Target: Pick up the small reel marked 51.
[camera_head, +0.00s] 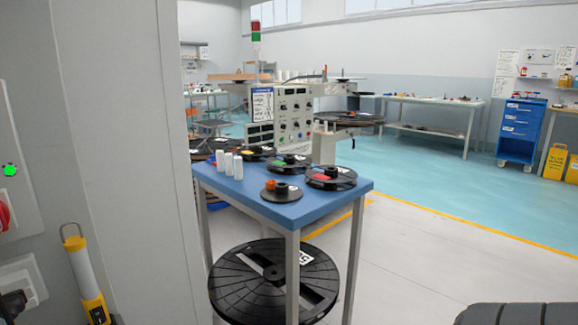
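Several small black reels lie flat on a blue-topped table. One (283,194) with a small orange piece beside its hub is at the front. One with a red patch (331,180) is at the right. One with a green patch (291,164) is behind it, and one with a yellow patch (258,154) is at the back. Their white labels are too small to read, so I cannot tell which is marked 51. A far larger black reel (235,285) leans below the table; its white label is not clearly legible. Neither gripper is in view.
White cylinders (238,166) stand at the blue table's (255,201) left side. A grey wall (115,150) fills the near left, with a yellow lamp (85,275) by it. A machine with a control panel (293,118) stands behind.

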